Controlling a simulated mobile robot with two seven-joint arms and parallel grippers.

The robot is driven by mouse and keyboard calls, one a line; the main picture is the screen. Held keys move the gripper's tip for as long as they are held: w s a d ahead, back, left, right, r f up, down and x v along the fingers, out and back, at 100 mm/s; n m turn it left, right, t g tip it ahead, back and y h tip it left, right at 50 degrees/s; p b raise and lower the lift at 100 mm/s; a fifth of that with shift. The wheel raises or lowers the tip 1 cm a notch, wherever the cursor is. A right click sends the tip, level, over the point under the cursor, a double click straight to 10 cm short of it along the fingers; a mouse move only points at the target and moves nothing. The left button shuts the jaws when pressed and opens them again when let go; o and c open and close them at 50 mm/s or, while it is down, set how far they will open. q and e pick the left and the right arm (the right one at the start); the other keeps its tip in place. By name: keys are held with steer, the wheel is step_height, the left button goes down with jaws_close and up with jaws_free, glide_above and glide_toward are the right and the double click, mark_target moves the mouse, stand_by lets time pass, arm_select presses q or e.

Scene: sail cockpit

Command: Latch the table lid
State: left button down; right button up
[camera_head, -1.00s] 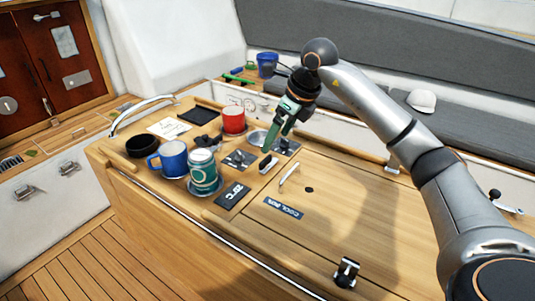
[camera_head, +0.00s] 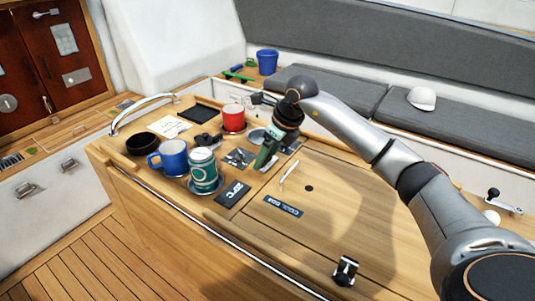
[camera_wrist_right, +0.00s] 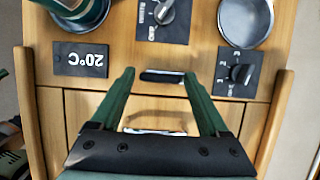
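The wooden table lid (camera_head: 340,205) lies flat and closed, with a pale bar handle (camera_head: 289,175) near its left edge. In the right wrist view, a small black oblong latch piece (camera_wrist_right: 162,76) sits by the lid's edge, just beyond the handle (camera_wrist_right: 155,131). My right gripper (camera_head: 264,161) points down over this piece, which it hides in the head view. In the wrist view, its two green fingers are open (camera_wrist_right: 160,73), one on each side of the piece, with gaps; whether they touch the wood is unclear. My left gripper is not in view.
A green-and-white can (camera_head: 204,172), a blue mug (camera_head: 173,158) and a red mug (camera_head: 233,118) stand left of the gripper. A "20°C" plate (camera_head: 233,194) and a dark panel with a knob (camera_wrist_right: 239,73) lie close by. A metal clasp (camera_head: 345,270) is at the lid's near right.

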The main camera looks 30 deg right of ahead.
steer(key=c, duration=1.1)
steer(key=shift+o, duration=0.2)
steer(key=m, duration=0.2)
steer(key=m+h, duration=0.1)
steer(key=m, duration=0.1)
steer(key=shift+a+r+t+h, duration=0.1)
steer(key=shift+t+h, duration=0.2)
steer(key=m+h, duration=0.1)
steer(key=m, duration=0.3)
steer(key=shift+a+m+h, duration=0.15)
steer(key=shift+m+h, duration=0.15)
steer(key=shift+h, duration=0.1)
steer(key=m+h, duration=0.1)
steer(key=m, duration=0.1)
steer(key=m+g, duration=0.1)
steer(key=m, duration=0.2)
steer(key=shift+w+a+h+b, duration=0.1)
steer(key=shift+w+h+b, duration=0.05)
steer(key=shift+h+b, duration=0.25)
steer(key=shift+m+g+h, duration=0.4)
steer(key=shift+m+g, duration=0.5)
steer(key=shift+m, duration=1.2)
steer(key=o, duration=1.4)
